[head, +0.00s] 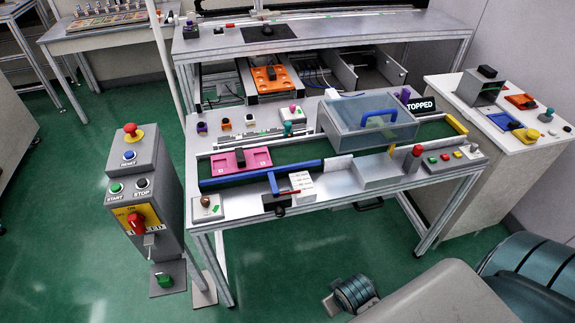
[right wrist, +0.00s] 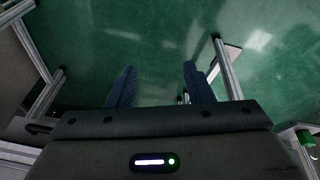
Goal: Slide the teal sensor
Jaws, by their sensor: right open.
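A small teal sensor (head: 288,128) stands upright on the workbench, behind the green conveyor strip and left of the clear-covered box. Another small teal-topped piece (head: 549,114) stands on the white side table at the right; I cannot tell from the picture which one the task means. My right gripper (right wrist: 160,68) is open and empty in the right wrist view, with green floor beyond its two dark fingers. No sensor shows in that view. Parts of my right arm show at the lower right of the head view, low and in front of the bench. My left gripper is not in view.
A clear-covered box (head: 340,125) with a blue handle stands on the bench. A pink tray (head: 229,169) lies at the left of the conveyor. A grey control post (head: 137,190) with buttons stands left of the bench. Bench legs flank the right gripper.

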